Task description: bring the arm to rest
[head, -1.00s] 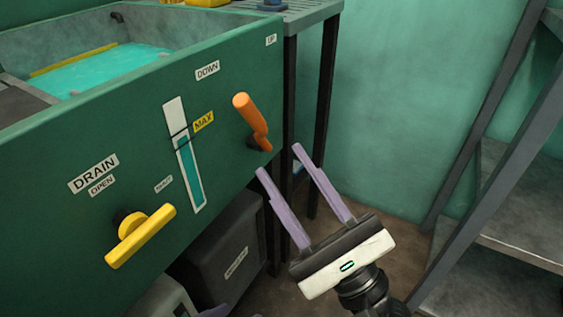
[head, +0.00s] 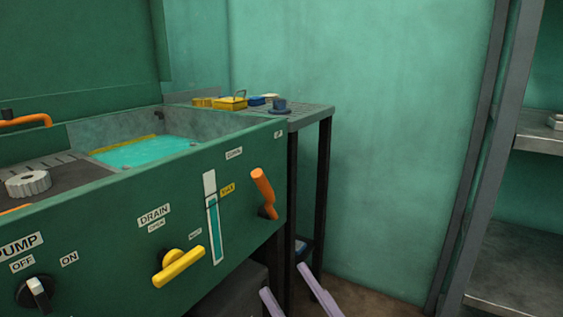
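My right gripper (head: 295,293) shows at the bottom edge of the head view, only its two pale purple fingers in sight. The fingers are apart with nothing between them. It is below and to the right of the orange lever (head: 263,190), clear of the green wash tank's front panel (head: 110,240). The rest of my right arm is out of frame. My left gripper is not in the view.
The tank has a yellow drain handle (head: 178,266), a level gauge (head: 213,220) and a pump switch (head: 38,294). Teal liquid (head: 145,151) lies inside. A grey side table (head: 310,112) holds small items. Metal shelving (head: 520,275) stands at right.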

